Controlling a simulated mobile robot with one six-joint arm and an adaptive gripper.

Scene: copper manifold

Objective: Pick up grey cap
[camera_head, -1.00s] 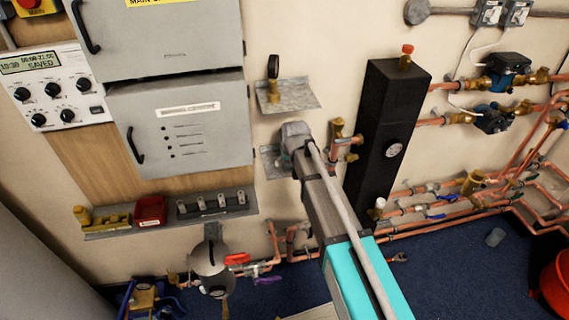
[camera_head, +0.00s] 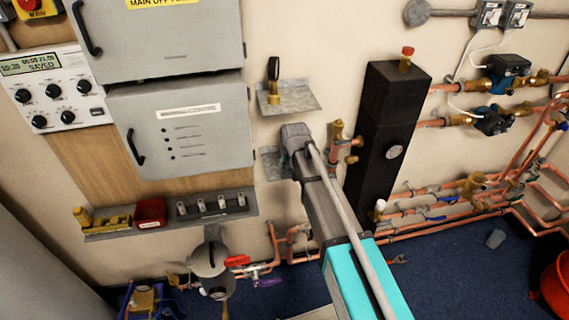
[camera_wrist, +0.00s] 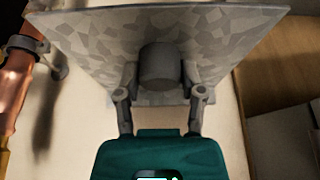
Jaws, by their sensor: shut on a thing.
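The grey cap (camera_wrist: 160,66) is a short dark grey cylinder in the middle of the wrist view. It stands in front of a mottled metal shelf plate (camera_wrist: 225,45); I cannot tell whether it touches the plate. My gripper (camera_wrist: 160,82) has one finger on each side of the cap and is shut on it. In the head view the shelf (camera_head: 275,164) shows beside the end of my arm, which hides the cap and the fingers.
An upper shelf (camera_head: 288,97) with a black-topped fitting is just above. A black vertical column (camera_head: 393,130) and brass fittings (camera_head: 342,142) stand close on the right. A grey cabinet (camera_head: 185,125) is on the left. A small grey cylinder (camera_head: 495,238) lies on the blue floor.

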